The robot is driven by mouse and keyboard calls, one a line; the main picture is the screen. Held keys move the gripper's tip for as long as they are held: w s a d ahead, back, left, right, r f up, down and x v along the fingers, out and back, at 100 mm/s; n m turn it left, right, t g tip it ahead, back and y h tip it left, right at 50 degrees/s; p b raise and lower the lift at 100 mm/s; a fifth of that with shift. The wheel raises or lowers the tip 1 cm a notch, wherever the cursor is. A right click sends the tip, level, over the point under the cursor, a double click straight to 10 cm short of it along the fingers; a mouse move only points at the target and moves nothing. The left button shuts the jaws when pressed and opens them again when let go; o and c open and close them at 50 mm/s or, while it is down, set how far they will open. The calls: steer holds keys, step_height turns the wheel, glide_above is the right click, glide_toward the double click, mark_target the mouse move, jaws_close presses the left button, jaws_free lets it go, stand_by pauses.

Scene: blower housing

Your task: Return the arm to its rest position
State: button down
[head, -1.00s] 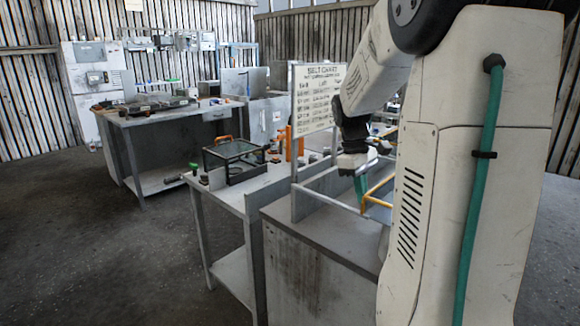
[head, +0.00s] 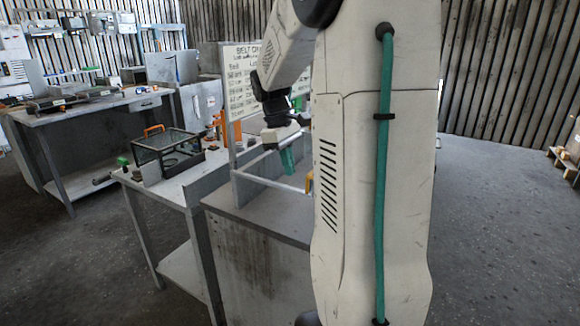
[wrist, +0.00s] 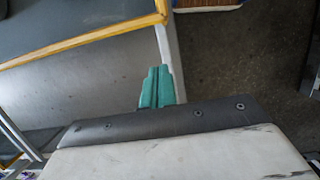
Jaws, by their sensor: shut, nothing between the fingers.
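My gripper (head: 288,161) has green fingers and hangs pointing down from my arm in the head view, above the grey cabinet with a raised frame (head: 262,205). In the wrist view my gripper (wrist: 157,88) shows its two green fingers side by side, shut with nothing between them. Below the fingertips the wrist view shows a pale rail, a yellow-edged part (wrist: 90,42) and dark floor. How far the fingertips are from the rail is hard to tell.
A bench with a glass-sided case (head: 166,150) with an orange handle adjoins the cabinet on the left. A belt chart board (head: 243,85) stands behind my gripper. Another workbench (head: 95,105) is farther left. Open floor (head: 490,230) lies to the right.

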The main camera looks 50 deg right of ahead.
steer(key=v, duration=0.9)
steer(key=shift+s, duration=0.25)
steer(key=shift+r, duration=0.1)
steer(key=s+a+f+t, duration=0.1)
steer(key=s+a+f, duration=0.1)
steer(key=s+a, duration=0.3)
steer(key=s+a+f+m+t, duration=0.1)
steer(key=s+a, duration=0.5)
steer(key=a, duration=0.8)
steer(key=s+a+f+t, duration=0.2)
steer(key=s+a+f, duration=0.2)
steer(key=a, duration=0.6)
steer(key=shift+s+m, duration=0.4)
steer(key=shift+s, duration=0.6)
